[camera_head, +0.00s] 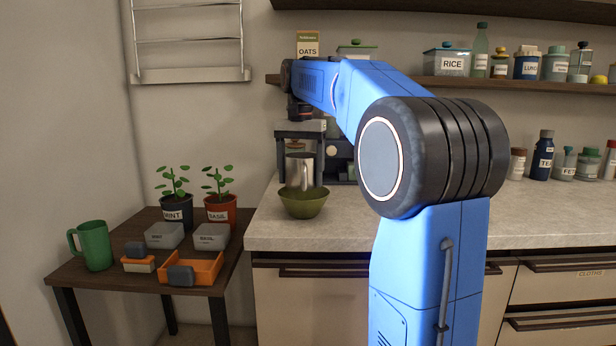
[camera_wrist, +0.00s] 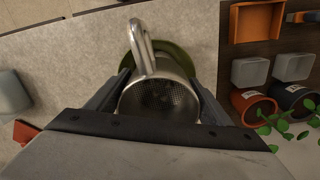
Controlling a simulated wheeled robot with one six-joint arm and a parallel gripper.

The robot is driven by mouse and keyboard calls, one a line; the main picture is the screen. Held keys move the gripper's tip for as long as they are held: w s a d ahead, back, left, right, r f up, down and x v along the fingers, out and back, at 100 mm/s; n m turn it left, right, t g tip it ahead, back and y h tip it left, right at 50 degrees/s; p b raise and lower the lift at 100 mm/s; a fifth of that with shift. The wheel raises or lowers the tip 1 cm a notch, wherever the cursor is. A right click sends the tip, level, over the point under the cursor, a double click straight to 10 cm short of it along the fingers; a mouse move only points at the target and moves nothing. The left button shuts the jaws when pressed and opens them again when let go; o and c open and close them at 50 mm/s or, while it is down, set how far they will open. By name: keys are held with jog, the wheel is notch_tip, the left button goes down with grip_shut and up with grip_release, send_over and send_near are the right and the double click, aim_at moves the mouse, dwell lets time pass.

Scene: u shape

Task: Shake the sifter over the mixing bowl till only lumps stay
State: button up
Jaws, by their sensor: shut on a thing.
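The sifter is a silver metal cup (camera_head: 300,171) with a handle, held above the bowl in the head view. In the wrist view the sifter (camera_wrist: 160,98) shows its perforated mesh bottom, and the inside looks mostly bare; any lumps are too small to tell. My gripper (camera_wrist: 158,100) is shut on the sifter, with a finger on each side of it. The mixing bowl (camera_head: 303,204) is olive green and stands on the counter just below the sifter. In the wrist view the bowl's rim (camera_wrist: 178,52) shows behind the sifter, and its contents are hidden.
A dark side table (camera_head: 110,275) at left holds a green mug (camera_head: 92,246), two potted plants, grey boxes and an orange tray (camera_head: 205,270). A dark appliance (camera_head: 341,160) stands behind the bowl. The counter (camera_head: 330,232) is clear right of the bowl.

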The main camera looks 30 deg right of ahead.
jog(key=shift+s+a+r, duration=0.15)
jog(key=shift+a, duration=0.1)
jog(key=shift+d, duration=1.35)
jog(key=shift+a, duration=0.25)
jog(key=shift+a+r, duration=0.2)
jog(key=shift+r, duration=0.45)
jog(key=shift+a+r, duration=0.25)
jog(key=shift+r, duration=0.4)
jog(key=shift+a+r, duration=0.2)
jog(key=shift+r, duration=0.45)
